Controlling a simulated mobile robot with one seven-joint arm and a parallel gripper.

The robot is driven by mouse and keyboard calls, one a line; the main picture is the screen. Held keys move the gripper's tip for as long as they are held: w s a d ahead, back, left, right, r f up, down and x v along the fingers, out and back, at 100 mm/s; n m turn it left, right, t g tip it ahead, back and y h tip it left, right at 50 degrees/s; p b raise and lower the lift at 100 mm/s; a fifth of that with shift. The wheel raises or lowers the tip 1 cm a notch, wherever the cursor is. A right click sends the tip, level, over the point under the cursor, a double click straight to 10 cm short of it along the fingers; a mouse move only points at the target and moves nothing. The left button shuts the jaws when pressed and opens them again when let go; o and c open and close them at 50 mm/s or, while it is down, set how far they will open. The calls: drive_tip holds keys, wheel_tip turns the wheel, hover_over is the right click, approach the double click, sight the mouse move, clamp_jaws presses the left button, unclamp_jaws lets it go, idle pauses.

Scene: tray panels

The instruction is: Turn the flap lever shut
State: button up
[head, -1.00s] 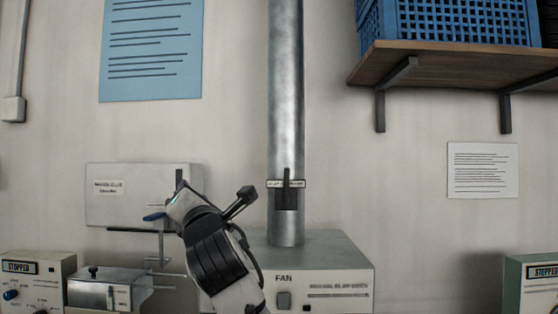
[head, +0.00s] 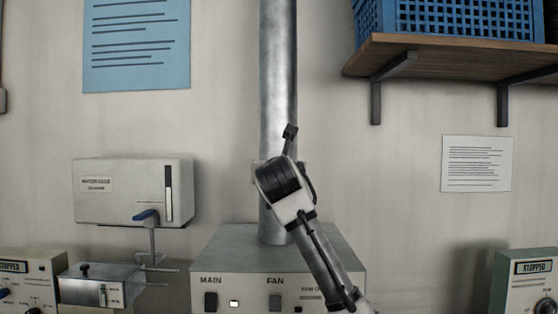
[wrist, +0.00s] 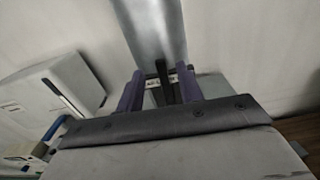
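The flap lever (wrist: 162,72) is a thin black handle on the front of a grey metal pipe (head: 278,70), in front of a small white label (wrist: 152,86). It points up along the pipe, which also shows in the wrist view (wrist: 155,30). My gripper (wrist: 160,80) is open, with one dark purple finger on each side of the lever. I cannot tell whether either finger touches it. In the head view my arm covers the lever and the fingers.
The pipe rises from a grey fan box (head: 235,262) with switches. A white wall box (head: 125,192) with a blue-handled tap (head: 146,216) is at left. A wooden shelf (head: 440,60) holds a blue crate (head: 450,18) at upper right.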

drive_tip(key=shift+w+p, duration=0.6)
drive_tip(key=shift+w, duration=1.6)
drive_tip(key=shift+c, duration=0.3)
clamp_jaws()
